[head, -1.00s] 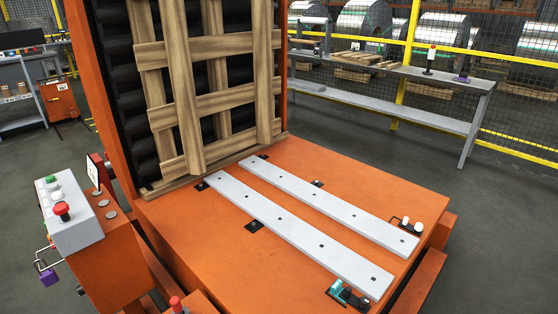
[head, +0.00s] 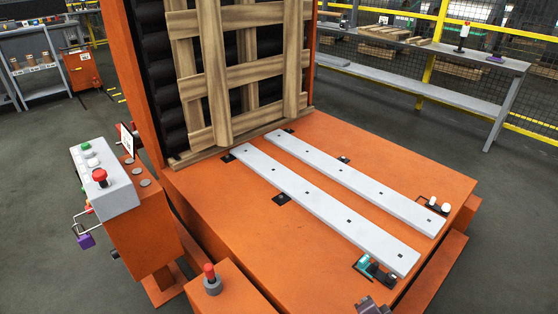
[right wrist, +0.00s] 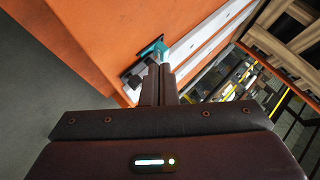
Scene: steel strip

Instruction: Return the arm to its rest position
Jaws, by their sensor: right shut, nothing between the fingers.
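My right gripper (right wrist: 158,85) shows in the right wrist view with its two fingers together and nothing between them. Past its fingertips are a teal and dark clamp (right wrist: 152,52) and the end of a pale steel strip (right wrist: 200,35). In the head view a dark part of my right gripper (head: 372,306) enters at the bottom edge, just below the teal clamp (head: 372,268). Whether they touch is not clear. My left gripper is not in view.
Two pale steel strips, a near one (head: 320,205) and a far one (head: 360,180), lie on the orange platform (head: 225,210). A wooden pallet (head: 215,80) stands upright at its back. A control box (head: 105,180) with a red button is at the left.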

